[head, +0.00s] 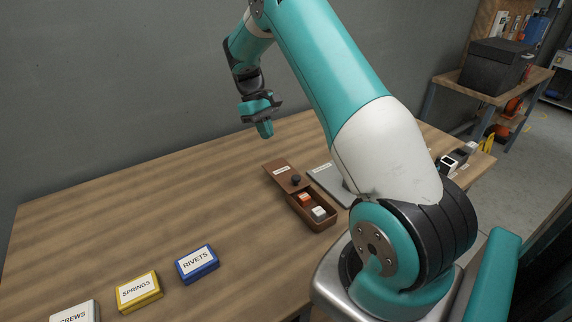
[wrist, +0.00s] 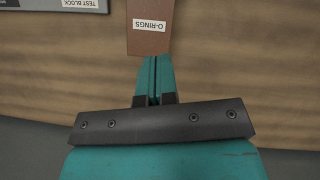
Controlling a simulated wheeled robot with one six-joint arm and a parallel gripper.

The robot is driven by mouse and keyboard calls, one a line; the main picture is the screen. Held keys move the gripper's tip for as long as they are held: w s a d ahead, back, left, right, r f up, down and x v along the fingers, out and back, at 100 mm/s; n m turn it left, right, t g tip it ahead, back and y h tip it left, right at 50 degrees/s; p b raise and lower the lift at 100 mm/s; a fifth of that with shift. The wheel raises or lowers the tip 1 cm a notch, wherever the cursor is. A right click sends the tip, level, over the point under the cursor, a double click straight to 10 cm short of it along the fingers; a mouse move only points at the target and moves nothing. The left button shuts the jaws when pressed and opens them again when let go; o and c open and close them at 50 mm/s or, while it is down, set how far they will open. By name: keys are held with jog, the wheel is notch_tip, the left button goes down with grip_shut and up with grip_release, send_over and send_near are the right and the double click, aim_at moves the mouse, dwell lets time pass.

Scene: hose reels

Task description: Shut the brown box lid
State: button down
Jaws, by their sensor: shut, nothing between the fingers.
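The brown box (head: 318,226) stands on the table in the head view. Its brown lid (head: 277,172), with a pale label and a dark knob, lies toward the far end. The near part of the box is open and shows an orange and a white item. My gripper (head: 266,134) is shut and empty, above the table, up and left of the lid in the head view. In the wrist view, the shut fingertips (wrist: 154,60) appear at the edge of the lid's O-RINGS end (wrist: 149,44); contact cannot be told. The rest of the box is out of that view.
A grey plate (head: 323,174) lies right of the box, partly behind my arm. Blue RIVETS (head: 198,265), yellow SPRINGS (head: 139,292) and pale SCREWS (head: 76,314) boxes stand at the near left. Small items (head: 450,162) stand at the right. The table left of the box is clear.

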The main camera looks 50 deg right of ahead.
jog(key=p, duration=0.3)
send_near(290, 183)
jog(key=f, duration=0.1)
jog(key=w+f, duration=0.1)
jog(key=f, duration=0.1)
jog(key=w+f, duration=0.1)
jog(key=shift+d+f, duration=0.15)
jog(key=shift+f, duration=0.2)
jog(key=s, duration=0.1)
jog(key=s+p, duration=0.1)
jog(key=shift+s+r+p, duration=0.2)
jog(key=shift+s+p, duration=0.05)
jog(key=shift+p, duration=0.05)
jog(key=shift+s+f, duration=0.25)
jog(key=shift+s, duration=0.4)
